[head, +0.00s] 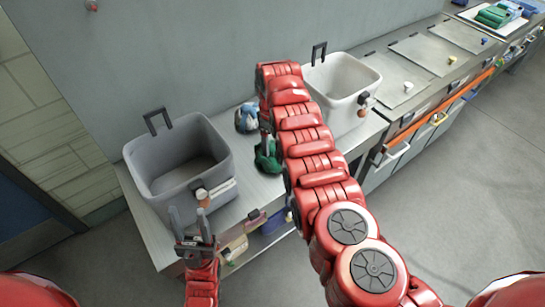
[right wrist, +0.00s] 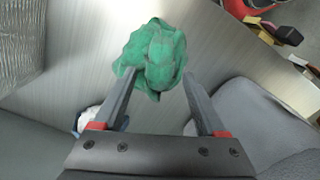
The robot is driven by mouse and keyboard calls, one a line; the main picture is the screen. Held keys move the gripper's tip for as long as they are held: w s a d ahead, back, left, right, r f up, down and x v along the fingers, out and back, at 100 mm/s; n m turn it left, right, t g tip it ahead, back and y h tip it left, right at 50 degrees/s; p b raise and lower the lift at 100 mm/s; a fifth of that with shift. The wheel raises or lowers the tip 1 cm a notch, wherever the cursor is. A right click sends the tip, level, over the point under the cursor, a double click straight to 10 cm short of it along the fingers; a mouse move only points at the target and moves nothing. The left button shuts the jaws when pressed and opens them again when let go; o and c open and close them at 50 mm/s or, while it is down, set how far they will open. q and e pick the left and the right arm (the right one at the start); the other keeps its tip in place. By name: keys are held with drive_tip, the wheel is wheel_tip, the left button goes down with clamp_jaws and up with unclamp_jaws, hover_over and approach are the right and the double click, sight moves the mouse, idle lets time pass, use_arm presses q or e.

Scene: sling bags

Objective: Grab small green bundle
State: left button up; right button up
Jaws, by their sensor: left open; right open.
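The small green bundle (head: 267,157) lies on the metal counter between the two bins, partly hidden by my right arm in the head view. In the right wrist view the crumpled green bundle (right wrist: 152,55) lies ahead of my right gripper (right wrist: 161,78). That gripper is open, with its fingertips at the near left and right edges of the bundle; I cannot tell whether they touch it. My left gripper (head: 190,222) is open and empty, fingers up, at the front of the grey bin.
A grey bin (head: 222,150) stands left and a whitish bin (head: 375,80) right. A blue-grey bundle (head: 247,118) lies behind the green one. Green folded items (head: 493,16) sit far right.

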drive_tip(key=shift+f, duration=0.15)
clamp_jaws()
idle(1.3)
